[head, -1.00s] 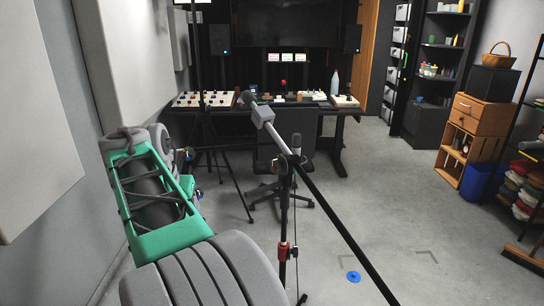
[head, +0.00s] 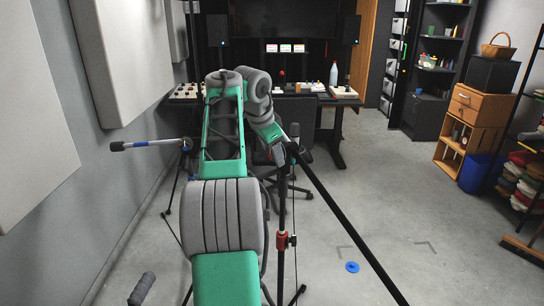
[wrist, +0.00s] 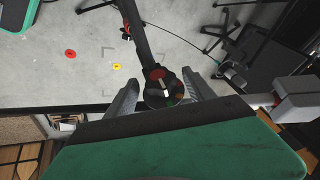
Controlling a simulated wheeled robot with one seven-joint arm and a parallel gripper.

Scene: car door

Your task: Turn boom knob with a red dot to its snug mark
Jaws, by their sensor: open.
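The boom knob (wrist: 163,97) is a dark round knob in the wrist view, with red, white and small green and orange patches on its face. A dark stand pole (wrist: 140,40) runs away from it. My gripper (wrist: 159,79) is open, with one finger on each side of the knob. I cannot tell whether the fingers touch it. In the head view my arm's end reaches the stand's top joint and hides the knob and fingers. The black boom (head: 350,225) slopes down to the right from that joint. Which mark the knob points to is too small to read.
A second stand's grey-tipped boom (head: 145,145) reaches toward the left wall. A chair and a desk (head: 338,103) with equipment stand behind the boom stand. A blue disc (head: 352,267) lies on the floor. The floor at right is mostly clear before the wooden crates (head: 455,145).

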